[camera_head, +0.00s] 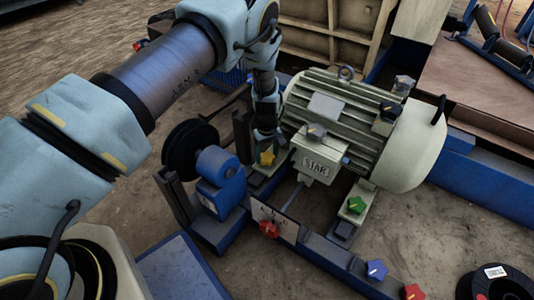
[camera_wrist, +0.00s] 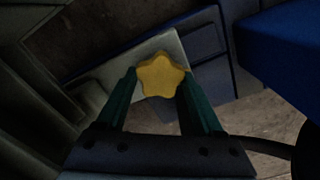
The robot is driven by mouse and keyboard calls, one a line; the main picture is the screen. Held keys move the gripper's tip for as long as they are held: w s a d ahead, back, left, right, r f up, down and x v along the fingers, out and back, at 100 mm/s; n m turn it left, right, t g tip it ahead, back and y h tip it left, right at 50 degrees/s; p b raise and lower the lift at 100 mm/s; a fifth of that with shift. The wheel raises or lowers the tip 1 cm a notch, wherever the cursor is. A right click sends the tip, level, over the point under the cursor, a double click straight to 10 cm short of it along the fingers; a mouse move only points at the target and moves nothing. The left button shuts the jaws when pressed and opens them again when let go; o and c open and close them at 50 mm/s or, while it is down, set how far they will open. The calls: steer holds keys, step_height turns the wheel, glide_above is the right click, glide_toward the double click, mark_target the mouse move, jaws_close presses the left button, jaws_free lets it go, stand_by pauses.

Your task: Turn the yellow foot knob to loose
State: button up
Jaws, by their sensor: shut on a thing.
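The yellow foot knob (camera_head: 267,158) is star-shaped and sits on the motor's foot, left of the motor (camera_head: 345,120). In the wrist view the yellow knob (camera_wrist: 161,75) lies between the tips of two green fingers. My gripper (camera_head: 266,150) reaches down from above onto the knob; in the wrist view my gripper (camera_wrist: 160,82) is shut on it, one finger at each side. A pointer mark on the knob cannot be made out. Part of the knob is hidden by the fingers in the head view.
A green knob (camera_head: 356,205) sits on the motor's near foot. A red knob (camera_head: 269,229), a blue knob (camera_head: 377,270) and another red knob (camera_head: 414,292) are along the blue frame. A black pulley (camera_head: 189,148) and a blue block (camera_head: 220,181) stand close left of my gripper.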

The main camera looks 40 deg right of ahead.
mark_target(267, 157)
stand_by(0.3)
steer(key=o, duration=1.4)
step_height(267, 157, up, 11)
steer(key=p, duration=0.3)
steer(key=shift+f, duration=0.1)
